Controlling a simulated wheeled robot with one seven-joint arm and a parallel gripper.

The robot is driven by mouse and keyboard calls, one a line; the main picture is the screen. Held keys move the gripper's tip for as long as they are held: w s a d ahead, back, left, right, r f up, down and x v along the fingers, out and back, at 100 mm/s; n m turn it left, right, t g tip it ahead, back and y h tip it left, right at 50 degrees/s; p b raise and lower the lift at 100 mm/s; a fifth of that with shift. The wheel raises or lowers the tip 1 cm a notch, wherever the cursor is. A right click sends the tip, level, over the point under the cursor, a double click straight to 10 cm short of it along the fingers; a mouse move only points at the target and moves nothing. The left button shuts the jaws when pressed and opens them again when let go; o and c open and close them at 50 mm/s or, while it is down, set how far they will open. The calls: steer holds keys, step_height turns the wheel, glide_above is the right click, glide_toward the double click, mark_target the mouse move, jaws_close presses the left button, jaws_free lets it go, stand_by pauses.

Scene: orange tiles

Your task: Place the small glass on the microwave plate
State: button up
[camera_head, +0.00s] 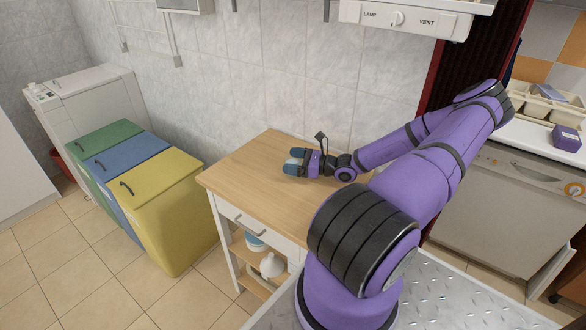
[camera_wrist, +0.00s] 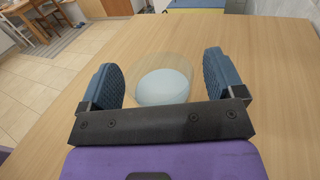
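The small glass (camera_wrist: 162,72) is clear, with a pale bluish-white round area inside or at its base. It stands on the wooden tabletop in the wrist view. My gripper (camera_wrist: 160,85) is open around it, with one blue finger on each side and a small gap visible on both sides. In the head view my gripper (camera_head: 296,162) is low over the small wooden cart, and the glass is hard to make out there. No microwave or microwave plate is recognisable in either view.
The wooden cart top (camera_head: 245,170) is otherwise clear. It stands against the tiled wall, with crockery on the shelves below. Green, blue and yellow bins (camera_head: 160,180) stand to the left. A counter with a dishwasher (camera_head: 500,190) and a cutlery tray (camera_head: 550,105) is at right.

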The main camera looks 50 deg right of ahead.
steer(key=c, duration=1)
steer(key=shift+r, duration=0.15)
steer(key=shift+c, duration=0.3)
